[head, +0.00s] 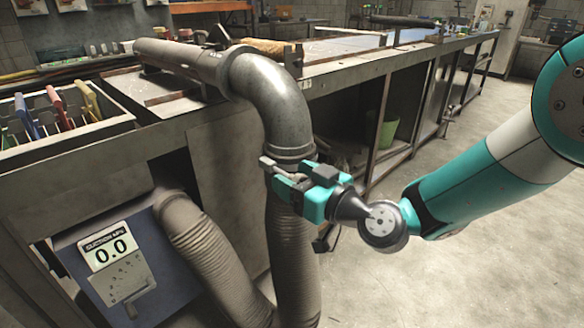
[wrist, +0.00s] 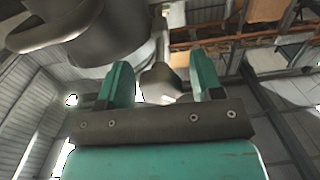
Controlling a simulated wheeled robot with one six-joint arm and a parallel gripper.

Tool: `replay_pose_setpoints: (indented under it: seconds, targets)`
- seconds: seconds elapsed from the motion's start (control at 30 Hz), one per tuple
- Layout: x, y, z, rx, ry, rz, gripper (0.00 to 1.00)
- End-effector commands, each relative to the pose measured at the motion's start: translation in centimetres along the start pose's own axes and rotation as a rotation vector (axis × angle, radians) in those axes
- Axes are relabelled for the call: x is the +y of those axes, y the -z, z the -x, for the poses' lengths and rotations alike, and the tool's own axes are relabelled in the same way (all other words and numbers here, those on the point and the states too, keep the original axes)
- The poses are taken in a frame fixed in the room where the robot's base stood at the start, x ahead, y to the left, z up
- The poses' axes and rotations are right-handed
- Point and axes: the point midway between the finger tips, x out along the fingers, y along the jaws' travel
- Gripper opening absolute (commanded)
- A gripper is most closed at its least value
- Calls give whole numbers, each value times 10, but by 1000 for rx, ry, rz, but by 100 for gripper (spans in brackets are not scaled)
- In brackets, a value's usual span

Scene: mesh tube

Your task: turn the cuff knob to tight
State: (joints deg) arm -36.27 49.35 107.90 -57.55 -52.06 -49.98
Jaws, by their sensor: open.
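The cuff (head: 290,154) is a metal collar where the steel elbow pipe meets the grey ribbed hose (head: 297,265). My gripper (head: 290,172) is at the front of this joint and covers part of it in the head view. In the wrist view my gripper (wrist: 163,85) is open, with one teal finger on each side of a pale grey knob (wrist: 160,86). Gaps show between the knob and both fingers. I cannot make out the knob clearly in the head view, nor its tight mark.
The workbench (head: 200,130) with the steel pipe (head: 265,85) is behind my gripper. Open floor (head: 470,270) lies to the right.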

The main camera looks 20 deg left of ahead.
Motion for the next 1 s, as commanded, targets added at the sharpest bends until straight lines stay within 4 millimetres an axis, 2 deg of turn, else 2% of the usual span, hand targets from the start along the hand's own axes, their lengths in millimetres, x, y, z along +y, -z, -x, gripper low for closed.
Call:
replay_pose_setpoints:
  seconds: [0.33,0.37,0.57,0.63,1.0]
  targets:
    - [0,0,-5,0,-1,0,60]
    - [0,0,-5,0,-1,0,58]
    - [0,0,-5,-1,-1,0,12]
    - [-3,0,-11,2,2,4,11]
    - [2,0,-4,1,-4,-72,11]
